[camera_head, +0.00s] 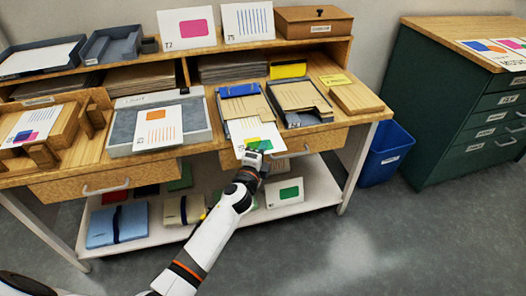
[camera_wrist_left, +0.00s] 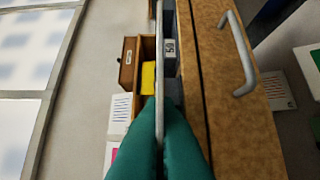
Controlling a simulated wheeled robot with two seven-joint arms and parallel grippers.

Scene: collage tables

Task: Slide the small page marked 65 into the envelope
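The page's number is unreadable. In the left wrist view the teal fingers (camera_wrist_left: 160,105) are closed on the page, seen nearly edge-on as a thin pale strip (camera_wrist_left: 158,60). Just beyond the page, a tan envelope (camera_head: 246,105) lies in a tray with a blue strip. The page overlaps its near side; I cannot tell whether any of it is inside. My right gripper is not in view.
Another tray with a tan envelope (camera_head: 298,94) stands right of it. A grey tray (camera_head: 198,136) with an orange-marked page is to the left. A drawer handle (camera_wrist_left: 239,55) is near the gripper. A blue bin (camera_head: 385,155) stands on the floor.

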